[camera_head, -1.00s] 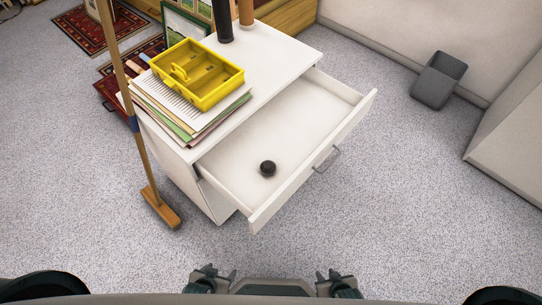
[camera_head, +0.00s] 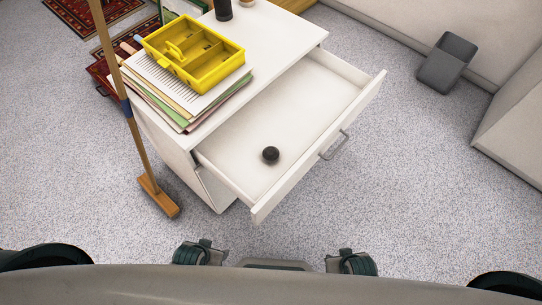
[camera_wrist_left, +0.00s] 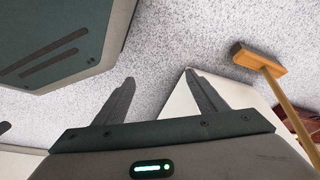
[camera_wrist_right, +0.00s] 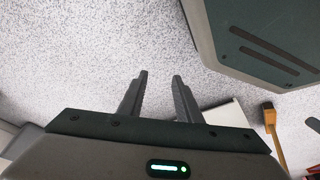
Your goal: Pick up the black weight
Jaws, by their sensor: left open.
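The black weight (camera_head: 270,154) is a small dark round piece. It lies on the floor of the open white drawer (camera_head: 305,108), towards its near end, in the head view. My left gripper (camera_wrist_left: 159,76) is open and empty, with its fingers wide apart, in the left wrist view. My right gripper (camera_wrist_right: 160,75) is also open and empty, with a narrower gap, in the right wrist view. Both arms are low by my base, well short of the drawer and apart from the weight. The weight does not show in either wrist view.
The drawer belongs to a white cabinet (camera_head: 270,40) with a yellow caddy (camera_head: 196,58) on stacked papers (camera_head: 165,95). A dark cylinder (camera_head: 222,9) stands behind. A wooden broom (camera_head: 158,196) stands left. A grey bin (camera_head: 446,62) is by the wall. The carpet before the drawer is clear.

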